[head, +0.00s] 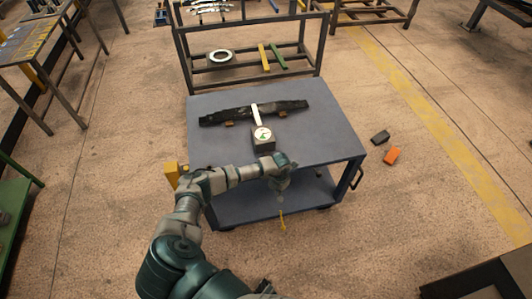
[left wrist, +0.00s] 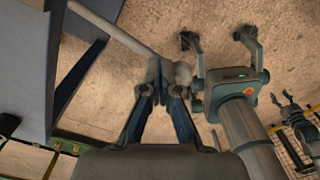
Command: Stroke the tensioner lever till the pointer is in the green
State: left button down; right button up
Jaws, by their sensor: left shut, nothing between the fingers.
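The spring tensioner's gauge (head: 262,135) stands on the blue-grey cart (head: 220,150), behind my left wrist. Its white face shows some green; the pointer's exact position is too small to read. A pale bar (head: 255,115) runs back from it across a dark leaf spring (head: 290,106). My left gripper (head: 283,182) is at the cart's near edge. In the left wrist view, a grey rod with a rounded end (left wrist: 115,32), seemingly the lever, reaches the tips of my left gripper (left wrist: 167,88), which is shut and empty. My right gripper (left wrist: 222,45) has its fingers spread.
A dark rack (head: 320,60) stands behind the cart, with a ring and yellow and green bars on its shelf. An orange block (head: 391,155) and a dark block (head: 380,137) lie on the floor at right.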

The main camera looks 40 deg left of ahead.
pick_arm(q)
jog(key=shift+r+p, duration=0.3)
jog(key=shift+r, duration=0.3)
notch_tip(320, 180, up, 7)
jog(key=p, duration=0.5)
pick_arm(e)
notch_tip(320, 180, up, 6)
jog(key=shift+s+d, duration=0.15)
jog(key=shift+s, duration=0.15)
pick_arm(q)
jog(key=shift+r, duration=0.1)
